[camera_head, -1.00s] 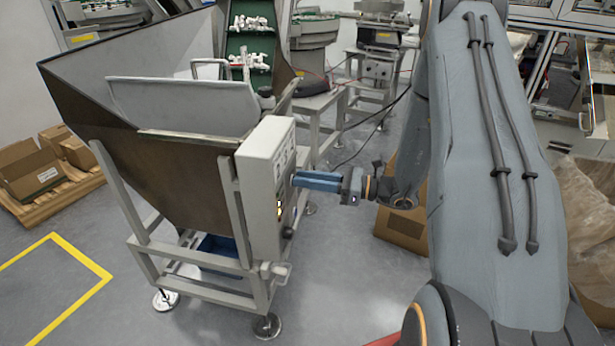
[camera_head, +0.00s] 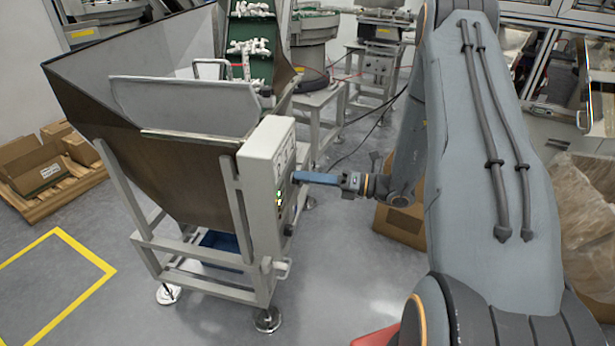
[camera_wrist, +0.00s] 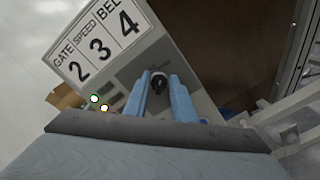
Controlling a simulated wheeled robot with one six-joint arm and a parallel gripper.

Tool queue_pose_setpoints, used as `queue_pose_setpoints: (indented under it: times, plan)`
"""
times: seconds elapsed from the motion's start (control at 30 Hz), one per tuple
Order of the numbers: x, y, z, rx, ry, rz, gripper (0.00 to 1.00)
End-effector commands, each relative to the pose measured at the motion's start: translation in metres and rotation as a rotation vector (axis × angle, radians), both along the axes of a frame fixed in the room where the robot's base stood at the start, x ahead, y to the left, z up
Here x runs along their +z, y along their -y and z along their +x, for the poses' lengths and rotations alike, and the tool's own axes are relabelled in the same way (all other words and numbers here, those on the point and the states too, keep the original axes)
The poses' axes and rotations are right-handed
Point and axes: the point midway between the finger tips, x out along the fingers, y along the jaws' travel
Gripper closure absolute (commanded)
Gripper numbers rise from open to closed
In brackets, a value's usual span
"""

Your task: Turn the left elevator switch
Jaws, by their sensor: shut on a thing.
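The grey control box (camera_head: 256,190) is fixed to the right side of the hopper. Its panel faces my gripper (camera_head: 296,177), whose blue fingers reach it from the right. In the wrist view, my gripper (camera_wrist: 161,80) is shut on a black switch knob (camera_wrist: 158,84), with one finger on each side. The knob is on the panel below a label plate (camera_wrist: 100,46) reading GATE 2, SPEED 3 and a cut-off BEL 4. Small lit lamps (camera_wrist: 95,98) show to the left of the fingers. My fingers hide part of the panel.
The hopper (camera_head: 185,175) stands on a metal frame with feet. A green elevator belt (camera_head: 252,31) carrying white parts rises behind it. Cardboard boxes (camera_head: 32,168) lie on a pallet at left, and another box (camera_head: 400,222) stands behind my arm. Floor in front is clear.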

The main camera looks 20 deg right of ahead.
Motion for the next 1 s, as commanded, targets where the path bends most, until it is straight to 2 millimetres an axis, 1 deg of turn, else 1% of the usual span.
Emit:
queue_pose_setpoints:
  times: [0.47, 0.5, 0.57, 0.6, 0.87, 1.0]
  plan:
    - [0.0004, 0.0008, 0.0009, -0.002, -0.009, 0.006, 0.99]
    - [0.0004, 0.0008, 0.0009, -0.002, -0.009, 0.006, 0.72]
    - [0.0003, 0.0007, 0.0008, -0.002, -0.009, 0.006, 0.62]
    - [0.0004, 0.0006, 0.0007, -0.002, -0.009, 0.006, 0.58]
    - [0.0001, 0.0007, 0.0003, -0.001, -0.010, 0.006, 0.58]
    - [-0.0003, 0.0089, -0.0036, -0.004, -0.009, 0.006, 0.58]
